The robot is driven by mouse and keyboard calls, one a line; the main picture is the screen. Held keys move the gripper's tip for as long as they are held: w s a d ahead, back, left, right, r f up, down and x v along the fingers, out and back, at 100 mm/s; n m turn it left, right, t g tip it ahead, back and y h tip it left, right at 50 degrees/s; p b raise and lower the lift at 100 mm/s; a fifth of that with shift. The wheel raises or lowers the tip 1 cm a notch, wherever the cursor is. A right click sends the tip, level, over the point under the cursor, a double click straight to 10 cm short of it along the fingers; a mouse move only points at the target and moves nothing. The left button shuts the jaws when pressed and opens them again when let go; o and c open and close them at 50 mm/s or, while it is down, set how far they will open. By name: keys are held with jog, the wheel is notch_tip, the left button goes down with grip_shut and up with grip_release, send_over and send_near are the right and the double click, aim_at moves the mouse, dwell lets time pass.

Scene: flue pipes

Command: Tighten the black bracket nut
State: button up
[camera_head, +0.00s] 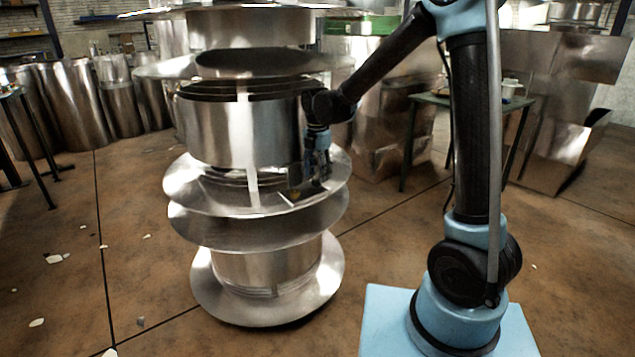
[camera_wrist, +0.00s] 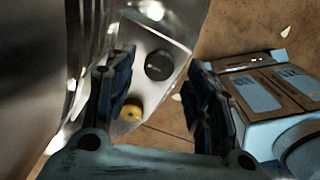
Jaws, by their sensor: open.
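The black bracket nut (camera_wrist: 159,65) is a dark round piece on a pale metal bracket plate (camera_wrist: 150,35) in the wrist view. A brass-yellow round piece (camera_wrist: 131,112) sits on the same plate, nearer to me. My gripper (camera_wrist: 163,72) is open, with one finger on each side of the black nut in the picture. I cannot tell whether either finger touches it. In the head view my gripper (camera_head: 318,168) points down beside the right side of the metal flue stack (camera_head: 215,125), above a wide lower flange. The nut is too small to make out there.
The stack's curved wall (camera_wrist: 35,70) is close on the left in the wrist view. Wide flanges (camera_head: 260,232) jut out below my gripper. A green-framed table (camera_head: 430,100) stands behind. Pale scraps (camera_head: 54,258) lie on the open floor at left.

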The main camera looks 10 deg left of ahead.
aim_at(316, 183)
jog(key=shift+s+a+f, duration=0.1)
jog(key=shift+f, duration=1.7)
jog(key=c, duration=1.1)
